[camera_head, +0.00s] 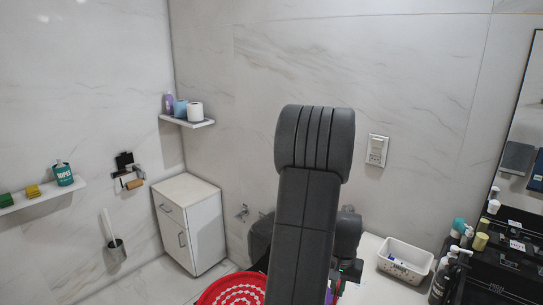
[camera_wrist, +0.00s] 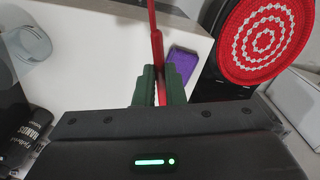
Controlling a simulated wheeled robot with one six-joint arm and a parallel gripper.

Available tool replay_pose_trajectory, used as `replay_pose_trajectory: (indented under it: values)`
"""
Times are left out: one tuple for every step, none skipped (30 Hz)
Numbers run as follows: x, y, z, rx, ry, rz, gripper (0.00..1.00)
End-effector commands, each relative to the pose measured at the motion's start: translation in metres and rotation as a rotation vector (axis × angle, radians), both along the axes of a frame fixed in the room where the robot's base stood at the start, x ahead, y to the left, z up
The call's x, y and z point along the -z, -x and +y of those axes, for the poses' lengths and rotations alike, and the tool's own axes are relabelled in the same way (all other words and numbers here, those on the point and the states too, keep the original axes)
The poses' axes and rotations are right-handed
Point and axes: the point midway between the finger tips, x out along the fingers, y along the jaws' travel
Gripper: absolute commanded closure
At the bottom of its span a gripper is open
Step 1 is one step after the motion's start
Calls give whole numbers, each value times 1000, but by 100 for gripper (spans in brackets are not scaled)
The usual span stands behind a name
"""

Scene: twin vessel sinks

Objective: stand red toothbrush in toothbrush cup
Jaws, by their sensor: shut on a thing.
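My gripper (camera_wrist: 158,72) is in the lower middle of the wrist view, its two green fingers shut on the red toothbrush (camera_wrist: 153,22). The brush runs up from between the fingers to the top edge of the picture, above or over the white counter (camera_wrist: 90,62). A pale, see-through round cup (camera_wrist: 27,43) is at the top left, apart from the gripper; I cannot tell whether it is the toothbrush cup. In the head view my arm hides most of the gripper and the toothbrush.
A purple object (camera_wrist: 184,61) lies just right of the fingers. Dark bottles (camera_wrist: 25,130) stand at the lower left. A red-and-white round seat (camera_wrist: 262,35) is at the right. In the head view, a white basin (camera_head: 405,258) and several bottles (camera_head: 440,278) are right of my arm.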

Motion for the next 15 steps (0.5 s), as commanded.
replay_pose_trajectory:
  values:
    - [15,-13,19,-47,-1,4,100]
    - [22,-19,29,-70,-1,5,100]
    - [30,-27,43,-101,-1,4,100]
    - [37,-33,53,-124,-2,5,100]
    - [43,-38,63,-147,-2,5,100]
    - [52,-45,78,-177,-1,4,100]
    - [58,-49,88,-199,-1,4,100]
    - [64,-53,98,-220,-1,5,100]
    - [72,-58,112,-247,-1,4,100]
    - [77,-61,121,-266,-1,4,100]
    - [83,-64,130,-284,-1,3,100]
    - [89,-67,141,-305,-1,3,100]
    - [93,-69,149,-320,0,2,100]
    - [97,-70,156,-333,0,2,100]
    - [101,-72,164,-348,0,2,100]
